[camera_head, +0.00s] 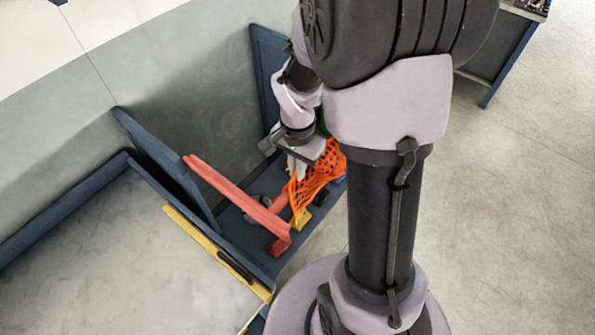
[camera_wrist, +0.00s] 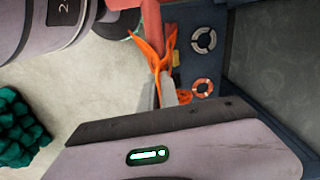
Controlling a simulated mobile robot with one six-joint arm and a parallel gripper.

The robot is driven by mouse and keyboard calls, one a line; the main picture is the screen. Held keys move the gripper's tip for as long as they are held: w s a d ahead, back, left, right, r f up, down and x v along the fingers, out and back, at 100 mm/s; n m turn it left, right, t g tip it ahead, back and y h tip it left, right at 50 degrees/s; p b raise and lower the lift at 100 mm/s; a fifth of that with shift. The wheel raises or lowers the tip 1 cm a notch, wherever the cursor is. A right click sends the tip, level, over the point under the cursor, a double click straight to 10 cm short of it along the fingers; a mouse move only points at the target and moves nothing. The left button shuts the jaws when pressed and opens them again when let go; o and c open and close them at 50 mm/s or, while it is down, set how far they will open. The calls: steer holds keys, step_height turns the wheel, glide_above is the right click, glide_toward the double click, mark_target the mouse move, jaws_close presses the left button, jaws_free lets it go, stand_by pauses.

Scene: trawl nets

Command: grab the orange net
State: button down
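The orange net (camera_head: 316,174) is a bright mesh bunched at my gripper (camera_head: 296,166), over the blue bench area. In the wrist view, folds of the orange net (camera_wrist: 154,52) rise from between and beyond the pale fingertips of my gripper (camera_wrist: 164,88). The fingers are close together with net between them. More orange shows beside the fingers. The gripper's body hides part of the net in the wrist view, and my arm hides the area to its right in the head view.
A red post and bar (camera_head: 238,196) stand just left of the net, above a blue frame. A yellow block (camera_head: 301,219) lies below it.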

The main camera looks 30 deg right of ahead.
steer(key=shift+f, duration=0.25)
step_height(320, 180, up, 18)
steer(key=p, duration=1.3)
steer(key=shift+p, duration=0.3)
